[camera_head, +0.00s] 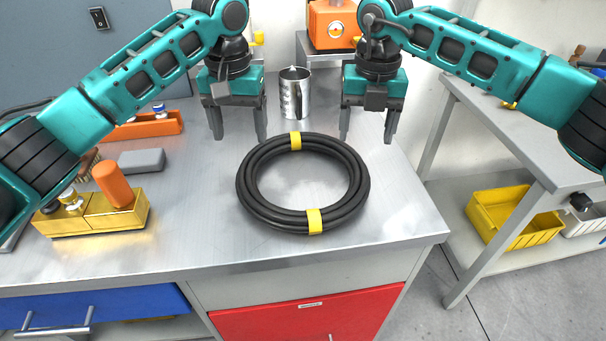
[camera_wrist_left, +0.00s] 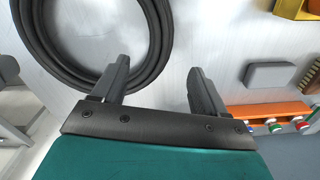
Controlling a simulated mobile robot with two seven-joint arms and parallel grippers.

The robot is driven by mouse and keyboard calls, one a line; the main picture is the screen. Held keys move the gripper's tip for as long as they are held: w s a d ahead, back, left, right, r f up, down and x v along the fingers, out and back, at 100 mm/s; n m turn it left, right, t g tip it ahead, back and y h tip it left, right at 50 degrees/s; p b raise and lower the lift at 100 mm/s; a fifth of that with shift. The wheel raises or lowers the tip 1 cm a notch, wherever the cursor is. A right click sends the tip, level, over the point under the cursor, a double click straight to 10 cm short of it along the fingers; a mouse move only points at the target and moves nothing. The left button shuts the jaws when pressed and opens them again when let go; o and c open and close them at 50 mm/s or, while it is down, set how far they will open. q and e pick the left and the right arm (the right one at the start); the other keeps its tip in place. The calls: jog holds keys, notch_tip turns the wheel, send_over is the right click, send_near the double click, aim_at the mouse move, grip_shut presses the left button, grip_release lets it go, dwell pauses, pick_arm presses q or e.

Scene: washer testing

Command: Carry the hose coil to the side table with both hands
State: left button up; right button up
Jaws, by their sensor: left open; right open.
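The black hose coil (camera_head: 254,203), bound with two yellow bands, lies flat on the metal workbench (camera_head: 200,235). It also shows in the left wrist view (camera_wrist_left: 160,45), partly cut off. My left gripper (camera_head: 239,138) is open and empty, above the bench at the coil's far left side. It shows in the left wrist view (camera_wrist_left: 162,82) with its fingers spread and one finger overlapping the coil's edge in the picture. My right gripper (camera_head: 368,138) is open and empty at the coil's far right side. The side table (camera_head: 530,130) is the grey one at the right.
A metal jug (camera_head: 295,95) stands behind the coil between the grippers. A gold block with an orange cylinder (camera_head: 113,185), a grey block (camera_head: 142,160) and an orange tray (camera_head: 155,124) are at the left. A yellow bin (camera_head: 510,218) sits on the side table's lower shelf.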

aim_at(246, 168)
pick_arm(q)
notch_tip(246, 168, down, 11)
jog(key=shift+r, duration=0.2)
pick_arm(e)
notch_tip(246, 168, down, 10)
jog(key=shift+f, duration=0.25)
pick_arm(q)
grip_shut()
pick_arm(e)
grip_shut()
pick_arm(q)
jog(key=shift+w+r, duration=0.1)
jog(key=shift+r, duration=0.05)
pick_arm(e)
jog(key=shift+w+r, duration=0.1)
